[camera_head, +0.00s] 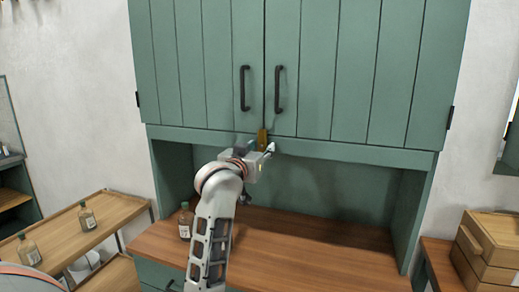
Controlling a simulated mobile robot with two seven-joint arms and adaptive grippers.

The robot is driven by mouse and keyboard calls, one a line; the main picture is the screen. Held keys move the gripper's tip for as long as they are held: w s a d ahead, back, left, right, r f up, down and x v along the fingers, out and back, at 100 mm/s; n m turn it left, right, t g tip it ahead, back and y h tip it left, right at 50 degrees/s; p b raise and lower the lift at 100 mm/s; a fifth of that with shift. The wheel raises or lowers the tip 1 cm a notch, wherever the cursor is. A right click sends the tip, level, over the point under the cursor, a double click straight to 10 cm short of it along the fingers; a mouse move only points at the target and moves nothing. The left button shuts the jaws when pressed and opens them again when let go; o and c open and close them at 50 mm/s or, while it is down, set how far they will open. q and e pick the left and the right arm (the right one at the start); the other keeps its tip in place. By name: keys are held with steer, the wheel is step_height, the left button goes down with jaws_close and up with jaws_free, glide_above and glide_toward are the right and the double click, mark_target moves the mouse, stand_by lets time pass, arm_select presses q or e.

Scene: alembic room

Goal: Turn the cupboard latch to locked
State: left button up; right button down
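The green cupboard (340,60) has two closed doors with black handles. A small brass-coloured latch (262,137) sits at the bottom of the seam between the doors. It looks upright; its lower end is partly hidden by my gripper. My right gripper is out of view.
A wooden counter (310,262) lies under the cupboard, with a brown bottle (185,222) on it left of my arm. A wooden cart (110,212) with bottles stands at left. Wooden boxes (488,245) are stacked at right. The counter right of my arm is clear.

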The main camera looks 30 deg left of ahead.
arm_select(q)
steer(key=v, duration=1.2)
stand_by(0.5)
steer(key=s+d+f+m+g+h, duration=0.15)
steer(key=d+f, duration=0.25)
steer(key=f, duration=1.3)
steer(key=d+f+m+g+h, duration=0.25)
steer(key=d+f, duration=0.25)
steer(key=f, duration=1.1)
steer(key=s+d+f+m+g+h, duration=0.1)
steer(key=s+d+f, duration=0.3)
steer(key=s+f, duration=0.6)
steer(key=s+d+f+m+g+h, duration=0.1)
steer(key=s+d+f, duration=0.3)
steer(key=s+f, duration=0.7)
step_height(320, 180, down, 4)
steer(key=shift+s+r+m+g, duration=0.15)
steer(key=shift+s+m+g, duration=0.15)
steer(key=shift+g, duration=0.2)
steer(key=shift+d, duration=0.15)
